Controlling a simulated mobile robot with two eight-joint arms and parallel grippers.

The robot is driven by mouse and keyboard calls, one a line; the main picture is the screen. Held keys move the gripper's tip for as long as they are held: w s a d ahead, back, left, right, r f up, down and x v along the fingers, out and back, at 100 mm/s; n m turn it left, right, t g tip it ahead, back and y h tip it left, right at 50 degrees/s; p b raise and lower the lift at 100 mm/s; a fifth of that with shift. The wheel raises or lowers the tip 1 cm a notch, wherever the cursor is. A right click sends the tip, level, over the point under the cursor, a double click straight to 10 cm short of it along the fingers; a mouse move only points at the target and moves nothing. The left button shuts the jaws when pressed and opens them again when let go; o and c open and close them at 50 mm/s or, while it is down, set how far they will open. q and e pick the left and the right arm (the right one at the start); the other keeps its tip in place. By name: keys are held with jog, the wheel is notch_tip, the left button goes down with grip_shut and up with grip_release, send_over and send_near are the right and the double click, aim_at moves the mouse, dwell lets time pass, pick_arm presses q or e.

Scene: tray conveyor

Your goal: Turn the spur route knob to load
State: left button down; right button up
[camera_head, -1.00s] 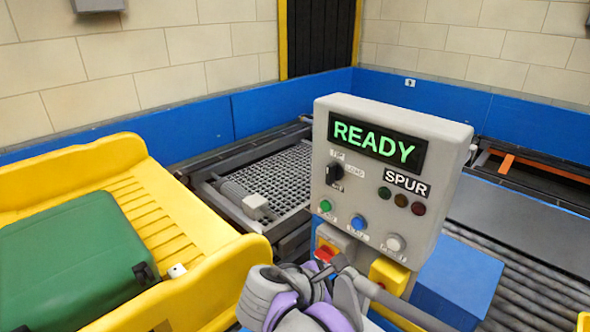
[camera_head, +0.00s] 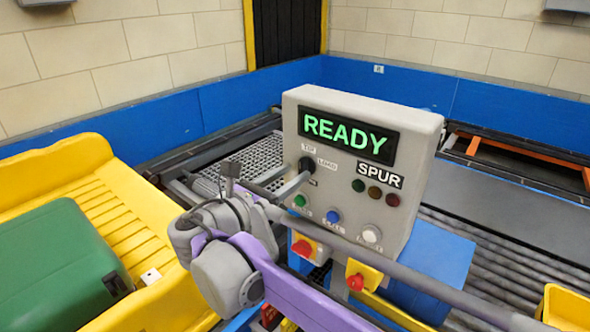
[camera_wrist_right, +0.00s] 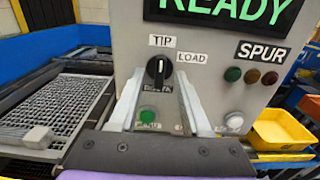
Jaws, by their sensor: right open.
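The spur route knob (camera_head: 306,164) is black, on the front of the grey control box (camera_head: 412,125). In the right wrist view the knob (camera_wrist_right: 159,68) has a white mark that looks upright, toward the TIP label (camera_wrist_right: 161,40). The LOAD label (camera_wrist_right: 192,57) is to its upper right. My right gripper (camera_head: 268,176) is open in front of the panel. In the wrist view its two pale fingers (camera_wrist_right: 159,88) stand left and right of the knob's lower part. I cannot tell whether they touch it. My left gripper is not in view.
The box's display (camera_head: 348,138) reads READY. A yellow tray (camera_head: 120,205) with a green case (camera_head: 58,262) is at left. A roller conveyor (camera_head: 480,250) runs at right.

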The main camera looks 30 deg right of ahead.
jog(key=shift+x, duration=0.9)
jog(key=shift+c, duration=0.3)
grip_shut()
